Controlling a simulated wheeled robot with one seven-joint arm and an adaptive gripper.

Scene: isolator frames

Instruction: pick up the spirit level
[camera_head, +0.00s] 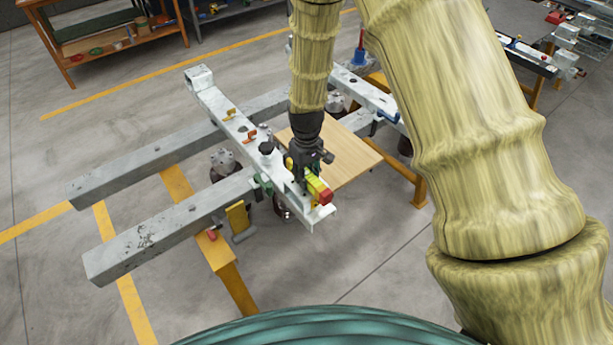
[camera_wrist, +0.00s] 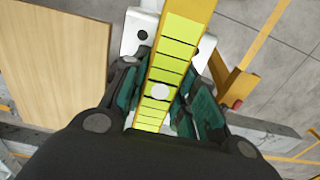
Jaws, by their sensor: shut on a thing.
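The spirit level is a yellow bar with a red end; in the head view the level (camera_head: 318,187) shows at the near end of a pale metal beam. In the wrist view the level (camera_wrist: 177,50) runs from the top edge down between the fingers, with dark lines across it and a round pale spot. My gripper (camera_head: 300,172) is shut on it, with the green-padded fingers (camera_wrist: 164,95) on both sides. Part of the level is hidden behind the gripper body. I cannot tell whether it touches the beam.
The pale beam (camera_head: 225,112) lies across two grey beams (camera_head: 165,222) on the frame. A wooden board (camera_head: 345,158) lies to the right of the gripper; it is at the left in the wrist view (camera_wrist: 55,60). A workbench (camera_head: 105,35) stands at the back left. The floor at left is clear.

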